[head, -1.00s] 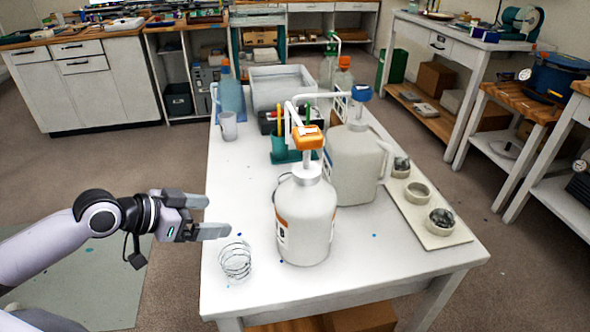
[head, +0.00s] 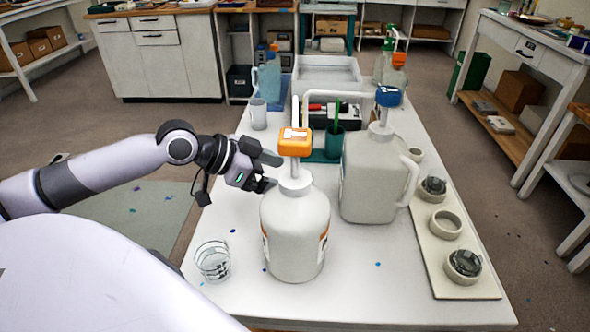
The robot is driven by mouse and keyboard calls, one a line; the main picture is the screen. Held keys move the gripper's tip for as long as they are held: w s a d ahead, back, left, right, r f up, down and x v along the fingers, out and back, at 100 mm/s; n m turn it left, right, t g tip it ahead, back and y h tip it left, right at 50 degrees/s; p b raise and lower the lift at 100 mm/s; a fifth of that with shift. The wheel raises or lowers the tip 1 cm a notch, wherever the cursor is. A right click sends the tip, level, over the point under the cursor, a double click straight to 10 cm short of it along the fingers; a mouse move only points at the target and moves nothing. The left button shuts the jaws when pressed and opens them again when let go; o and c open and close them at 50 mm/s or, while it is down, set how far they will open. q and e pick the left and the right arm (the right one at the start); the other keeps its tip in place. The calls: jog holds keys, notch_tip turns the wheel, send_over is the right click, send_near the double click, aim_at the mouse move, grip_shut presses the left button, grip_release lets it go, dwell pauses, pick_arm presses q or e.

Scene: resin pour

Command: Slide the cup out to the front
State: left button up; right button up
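A clear cup with dark lines around it (head: 213,261) stands near the front left edge of the white table. A second, greyish translucent cup (head: 258,114) stands farther back by the left edge, beside a blue jug (head: 269,78). I cannot tell which cup the task names. My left gripper (head: 273,172) is open and empty, its fingers pointing right. In the picture it is just left of the neck of a white bottle with an orange pump head (head: 296,235); I cannot tell whether it touches. It is apart from both cups. My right gripper is not in view.
A large white jug with a blue pump top (head: 370,175) stands right of the bottle. A pale board (head: 450,285) with several round moulds lies at the right edge. A green holder (head: 335,142) and a grey tray (head: 330,75) are behind. The table's front is mostly clear.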

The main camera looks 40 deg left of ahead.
pick_arm(q)
jog(key=shift+w+d+r, duration=0.1)
jog(key=shift+w, duration=0.05)
dwell(0.4)
jog(key=shift+x, duration=3.6)
jog(key=c, duration=1)
